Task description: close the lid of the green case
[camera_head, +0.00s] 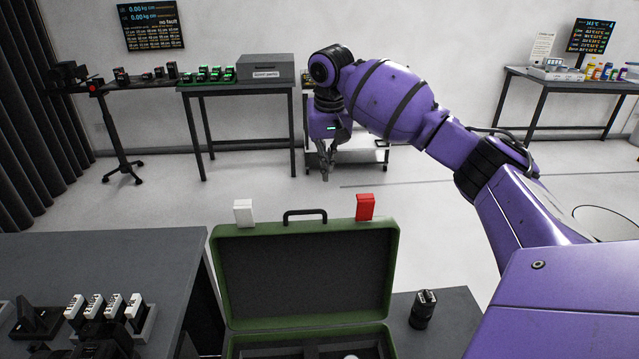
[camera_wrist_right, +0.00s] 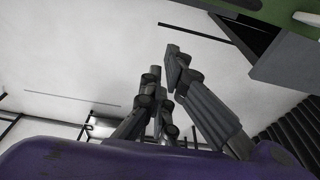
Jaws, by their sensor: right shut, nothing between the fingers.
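The green case (camera_head: 222,285) stands open on the table in front of me. Its lid (camera_head: 305,275) is upright, with the dark inner side facing me and a black handle (camera_head: 305,213) on its top edge. A white block and a red block show at that edge. My right gripper (camera_head: 325,176) is beyond the lid and above it in the picture, pointing down, shut and empty, apart from the lid. In the right wrist view its fingers (camera_wrist_right: 172,62) are close together, and a green edge of the case (camera_wrist_right: 290,8) shows at the top right. My left gripper is not in view.
A dark cylindrical object (camera_head: 424,309) stands on the table right of the case. A grey table (camera_head: 150,255) with several white-topped modules is at the left. Grey tables (camera_head: 240,88) with equipment stand along the back wall. The floor behind the case is clear.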

